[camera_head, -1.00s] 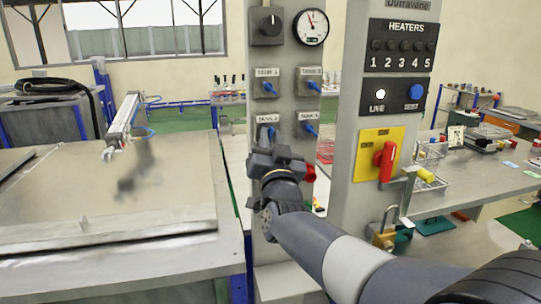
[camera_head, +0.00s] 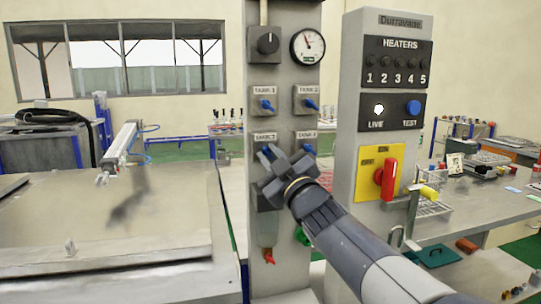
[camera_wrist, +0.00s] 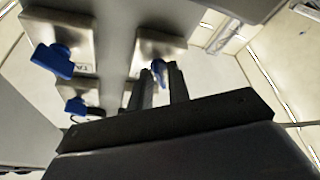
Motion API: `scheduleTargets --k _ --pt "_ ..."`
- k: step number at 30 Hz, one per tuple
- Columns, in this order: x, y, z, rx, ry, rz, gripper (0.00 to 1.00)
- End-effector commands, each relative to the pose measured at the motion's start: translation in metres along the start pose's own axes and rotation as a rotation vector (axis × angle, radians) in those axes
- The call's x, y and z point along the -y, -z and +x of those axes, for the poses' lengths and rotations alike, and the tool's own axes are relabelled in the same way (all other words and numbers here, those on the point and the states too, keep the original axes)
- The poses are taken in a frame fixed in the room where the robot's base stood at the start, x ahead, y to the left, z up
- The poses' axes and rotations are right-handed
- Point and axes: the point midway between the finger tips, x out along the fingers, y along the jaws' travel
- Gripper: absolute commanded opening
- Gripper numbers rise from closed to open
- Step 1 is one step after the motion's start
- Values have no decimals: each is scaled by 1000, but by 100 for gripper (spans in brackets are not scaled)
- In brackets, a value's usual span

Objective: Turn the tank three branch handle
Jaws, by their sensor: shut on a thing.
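The tank three branch handle (camera_head: 266,153) is a small blue lever under the TANK 3 label, lower left of four on the grey panel. My gripper (camera_head: 272,160) is at it and hides most of it. In the wrist view a blue lever (camera_wrist: 159,72) sits between the two dark fingers of my gripper (camera_wrist: 165,80), which are shut on it. Its exact angle is hard to tell.
Similar blue levers for tank 1 (camera_head: 266,105), tank 2 (camera_head: 311,104) and tank 4 (camera_head: 309,149) are close by. A gauge (camera_head: 308,45) is above. The heaters cabinet (camera_head: 346,130) with a red switch (camera_head: 386,178) stands to the right.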

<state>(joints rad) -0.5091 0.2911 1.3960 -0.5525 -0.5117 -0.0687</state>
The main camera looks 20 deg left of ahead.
Motion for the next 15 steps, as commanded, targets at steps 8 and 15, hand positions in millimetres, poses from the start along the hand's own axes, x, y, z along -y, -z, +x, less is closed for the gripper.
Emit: scheduleTargets --k 8,15 --pt "-2 1 0 1 52 -125 0" --pt "-1 1 0 -1 70 -169 0"
